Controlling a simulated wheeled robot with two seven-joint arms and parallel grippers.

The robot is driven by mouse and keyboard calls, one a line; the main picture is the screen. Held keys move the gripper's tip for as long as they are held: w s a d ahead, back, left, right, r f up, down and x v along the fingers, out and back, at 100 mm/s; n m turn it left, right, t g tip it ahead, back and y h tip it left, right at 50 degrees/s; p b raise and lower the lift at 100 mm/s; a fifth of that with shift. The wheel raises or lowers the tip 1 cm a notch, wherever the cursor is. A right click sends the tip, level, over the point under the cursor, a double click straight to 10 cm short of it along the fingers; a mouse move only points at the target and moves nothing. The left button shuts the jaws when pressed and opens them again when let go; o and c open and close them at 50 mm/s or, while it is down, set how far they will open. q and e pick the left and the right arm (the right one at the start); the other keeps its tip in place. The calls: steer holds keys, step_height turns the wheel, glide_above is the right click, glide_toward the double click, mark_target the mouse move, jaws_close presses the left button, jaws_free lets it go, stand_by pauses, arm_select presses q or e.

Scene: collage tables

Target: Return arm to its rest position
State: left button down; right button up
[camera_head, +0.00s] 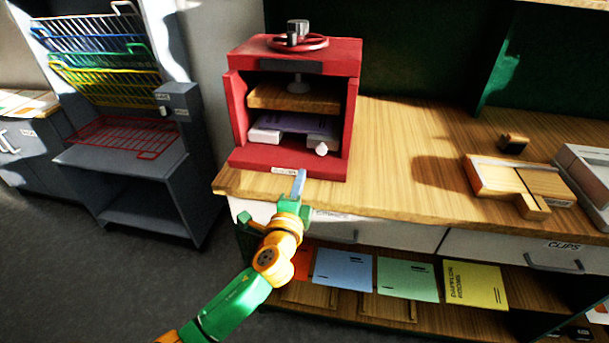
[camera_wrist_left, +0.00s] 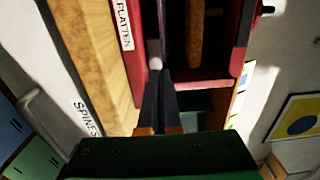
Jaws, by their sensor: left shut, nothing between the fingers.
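My left arm comes in from the lower left in the head view, green and orange. Its gripper (camera_head: 299,183) is in front of the red press (camera_head: 253,157), at the counter's front edge, with the fingers pointing up towards the press. In the left wrist view the dark fingers (camera_wrist_left: 159,88) are together with nothing between them. Their tips are close to a pale round knob (camera_wrist_left: 155,50) at the press opening; I cannot tell whether they touch it. The same knob (camera_head: 321,149) shows in the head view. My right gripper is not in view.
A purple flat piece (camera_head: 300,124) lies in the press under a wooden plate (camera_head: 290,97). The wooden counter (camera_head: 400,160) is clear right of the press. A wooden block tool (camera_head: 500,180) stands farther right. Coloured sheets (camera_head: 343,270) lie on the shelf below. A wire rack (camera_head: 100,70) stands left.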

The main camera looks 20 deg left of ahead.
arm_select(q)
steer(key=s+f+n+g, duration=0.7)
steer(key=s+f+n, duration=0.1)
steer(key=s+f, duration=0.25)
steer(key=s+d+f+n+g+h, duration=0.1)
steer(key=s+d+f+n+g, duration=0.15)
steer(key=s, duration=0.35)
steer(key=s+d+f+n+g+h, duration=0.1)
steer(key=s+f+g+h, duration=0.1)
steer(key=s+f, duration=0.3)
steer(key=s+d+f+n+g+h, duration=0.1)
steer(key=s+d+f+n+g, duration=0.15)
steer(key=s, duration=0.45)
steer(key=s+f+g, duration=0.2)
steer(key=s+f, duration=0.1)
steer(key=f, duration=1.4)
steer(key=s+a+f+m, duration=0.1)
steer(key=s+a+f, duration=0.1)
steer(key=s+f, duration=0.6)
steer(key=s, duration=0.3)
steer(key=shift+a+g, duration=0.35)
steer(key=shift+g, duration=0.05)
